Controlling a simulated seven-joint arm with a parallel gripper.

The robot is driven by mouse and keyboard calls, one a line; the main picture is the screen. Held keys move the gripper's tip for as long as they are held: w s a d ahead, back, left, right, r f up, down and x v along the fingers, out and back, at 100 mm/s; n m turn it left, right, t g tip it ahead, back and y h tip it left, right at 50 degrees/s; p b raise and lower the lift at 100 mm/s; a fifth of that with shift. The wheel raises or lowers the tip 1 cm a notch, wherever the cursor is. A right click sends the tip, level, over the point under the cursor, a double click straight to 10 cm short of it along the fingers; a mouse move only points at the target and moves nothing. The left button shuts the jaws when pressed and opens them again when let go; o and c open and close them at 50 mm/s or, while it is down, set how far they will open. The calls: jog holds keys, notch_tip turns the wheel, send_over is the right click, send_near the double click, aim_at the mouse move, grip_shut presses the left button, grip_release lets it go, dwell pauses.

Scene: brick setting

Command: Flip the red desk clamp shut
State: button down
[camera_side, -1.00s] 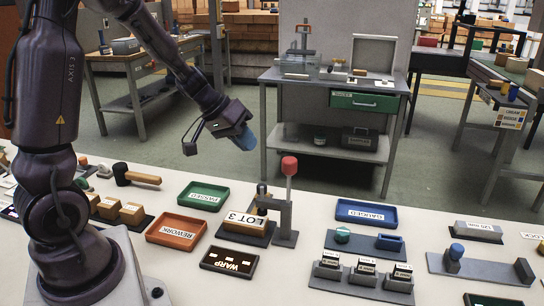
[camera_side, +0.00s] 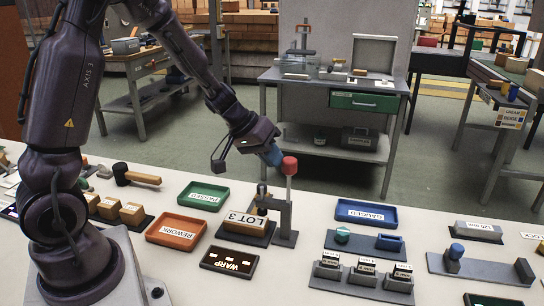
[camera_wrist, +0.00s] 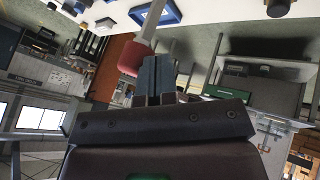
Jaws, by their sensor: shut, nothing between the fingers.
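The desk clamp (camera_side: 285,218) stands on the white table with its lever upright and a red knob (camera_side: 289,166) on top. In the wrist view the red knob (camera_wrist: 130,57) shows just left of my fingertips. A block labelled LOT 3 (camera_side: 246,221) sits at the clamp's base, with the clamp's spindle over it. My gripper (camera_side: 274,156) is shut and empty, its blue fingers slanting down beside the knob at its left. The closed fingers also show in the wrist view (camera_wrist: 152,75). I cannot tell whether the fingers touch the knob.
Green PASSED (camera_side: 203,196), orange REWORK (camera_side: 176,229) and blue GAUGED (camera_side: 366,213) trays lie around the clamp. A dark WARP plate (camera_side: 229,262) lies in front. A rack of several small blocks (camera_side: 361,277) stands to the right.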

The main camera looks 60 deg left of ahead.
jog(key=shift+w, duration=0.1)
jog(key=shift+w+d+r+g, duration=0.15)
jog(key=shift+d+g, duration=0.05)
jog(key=shift+g, duration=0.1)
jog(key=shift+w+d+y, duration=0.1)
jog(key=shift+y, duration=0.2)
jog(key=shift+w+d+r+m+g+y, duration=0.2)
jog(key=shift+w+d+m+g+y, duration=0.1)
jog(key=shift+w+d+g+y, duration=0.3)
jog(key=w+d+f+g+y, duration=0.3)
jog(key=w+d+g+y, duration=0.2)
jog(key=w+d+g, duration=0.1)
jog(key=shift+w+d+m+y, duration=0.35)
jog(key=shift+w+m+y, duration=0.05)
jog(key=shift+d+f, duration=0.1)
jog(key=shift+f, duration=0.15)
jog(key=shift+r, duration=0.15)
